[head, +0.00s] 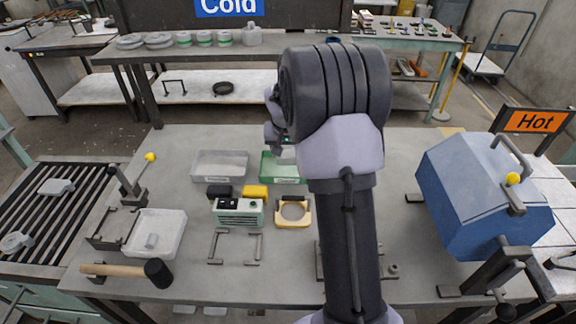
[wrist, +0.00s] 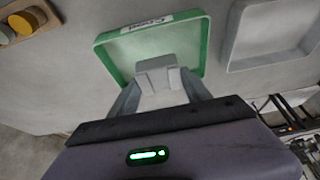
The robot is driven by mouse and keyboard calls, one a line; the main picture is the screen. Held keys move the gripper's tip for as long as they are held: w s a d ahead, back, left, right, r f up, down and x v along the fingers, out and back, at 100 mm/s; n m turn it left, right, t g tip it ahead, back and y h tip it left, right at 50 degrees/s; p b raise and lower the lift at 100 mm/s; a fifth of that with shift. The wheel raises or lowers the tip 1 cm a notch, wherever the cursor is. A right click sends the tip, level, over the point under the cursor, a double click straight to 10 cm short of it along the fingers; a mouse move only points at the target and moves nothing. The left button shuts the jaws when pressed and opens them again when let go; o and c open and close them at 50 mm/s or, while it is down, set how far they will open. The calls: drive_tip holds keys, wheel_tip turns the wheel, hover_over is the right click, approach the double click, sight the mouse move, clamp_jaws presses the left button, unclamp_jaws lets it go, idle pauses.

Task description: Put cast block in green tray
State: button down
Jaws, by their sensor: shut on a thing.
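The green tray (head: 269,173) lies on the middle of the table, partly hidden behind my arm in the head view. It fills the upper middle of the wrist view (wrist: 199,50), with a label on its far rim. My gripper (wrist: 158,88) is shut on the cast block (wrist: 157,65), a light grey piece held between the fingers. In the wrist view the block overlaps the inside of the tray. Its height above the tray floor is hard to tell. In the head view my arm hides most of the gripper and block.
A pale grey tray (head: 219,155) lies left of the green one. A white tray (head: 170,237) with a small grey piece (head: 151,241) and a mallet (head: 158,272) lie at front left. A yellow-framed ring (head: 293,224) lies nearer the front. A blue box (head: 478,190) stands right.

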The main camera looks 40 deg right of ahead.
sight(287, 157)
wheel_tip(287, 157, down, 4)
drive_tip(key=shift+r+b, duration=0.25)
drive_tip(key=shift+b, duration=0.3)
drive_tip(key=shift+f, duration=0.2)
drive_tip(key=shift+c, duration=2.4)
unclamp_jaws()
